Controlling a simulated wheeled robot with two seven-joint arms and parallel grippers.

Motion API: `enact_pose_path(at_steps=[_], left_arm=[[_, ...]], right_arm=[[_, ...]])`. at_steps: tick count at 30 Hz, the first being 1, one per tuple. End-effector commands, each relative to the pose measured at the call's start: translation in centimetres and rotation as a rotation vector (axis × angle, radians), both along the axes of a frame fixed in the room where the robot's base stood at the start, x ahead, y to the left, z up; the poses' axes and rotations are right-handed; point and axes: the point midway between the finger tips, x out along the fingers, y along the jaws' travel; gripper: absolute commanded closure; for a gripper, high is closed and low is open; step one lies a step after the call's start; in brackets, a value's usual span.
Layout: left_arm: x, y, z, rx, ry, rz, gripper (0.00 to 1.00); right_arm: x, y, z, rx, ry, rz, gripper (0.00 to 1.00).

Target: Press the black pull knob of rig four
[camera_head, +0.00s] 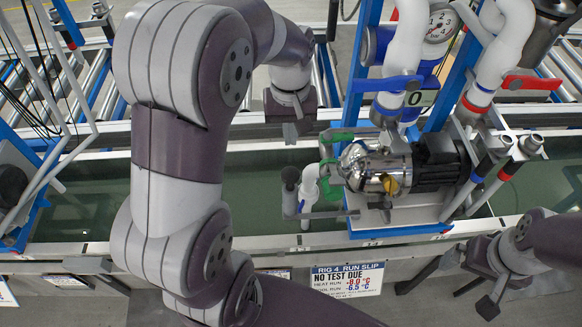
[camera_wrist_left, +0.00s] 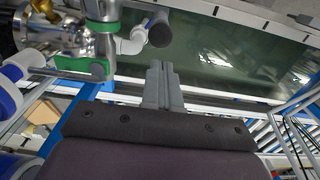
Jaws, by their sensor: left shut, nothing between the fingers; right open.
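The black pull knob (camera_head: 290,176) is a dark, rounded cylinder beside the white elbow pipe at the left of rig four's pump (camera_head: 375,168). It also shows in the left wrist view (camera_wrist_left: 159,31), just beyond the fingertips. My left gripper (camera_head: 291,138) is shut and empty, above the knob in the head picture and apart from it; its closed fingers (camera_wrist_left: 160,66) point toward the knob in the wrist view. My right gripper (camera_head: 448,294) is open and empty at the lower right, away from the knob.
Green-handled valves (camera_head: 336,136) sit close to the right of the knob. A blue lever (camera_head: 388,84), a red lever (camera_head: 530,83) and white pipes rise behind. The Rig 4 slip (camera_head: 347,279) hangs on the front.

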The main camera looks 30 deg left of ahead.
Motion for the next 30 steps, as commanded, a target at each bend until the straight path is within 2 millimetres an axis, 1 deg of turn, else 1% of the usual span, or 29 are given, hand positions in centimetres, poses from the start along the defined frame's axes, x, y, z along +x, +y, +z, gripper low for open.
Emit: enact_pose_path(at_steps=[1, 9, 15, 18, 21, 30], left_arm=[[-0.1, 0.0, -1.0, -0.002, 0.008, 0.000, 1.00], [-0.1, 0.0, -6.8, -0.001, 0.008, 0.000, 1.00], [-0.1, 0.0, -9.9, -0.001, 0.005, 0.000, 1.00], [-0.1, 0.0, -10.7, -0.001, 0.005, 0.000, 1.00], [-0.1, 0.0, -11.1, -0.001, 0.003, 0.000, 1.00], [-0.1, 0.0, -11.2, -0.001, 0.003, 0.000, 1.00]], right_arm=[[0.0, 0.0, 0.4, 0.000, 0.000, 0.000, 0.00], [0.0, 0.0, 1.2, 0.000, -0.001, 0.000, 0.00], [0.0, 0.0, 1.8, 0.000, -0.001, 0.000, 0.00], [0.0, 0.0, 1.9, 0.000, -0.001, 0.000, 0.00], [0.0, 0.0, 1.9, 0.000, -0.001, 0.000, 0.00], [0.0, 0.0, 1.8, 0.000, -0.001, 0.000, 0.00]])
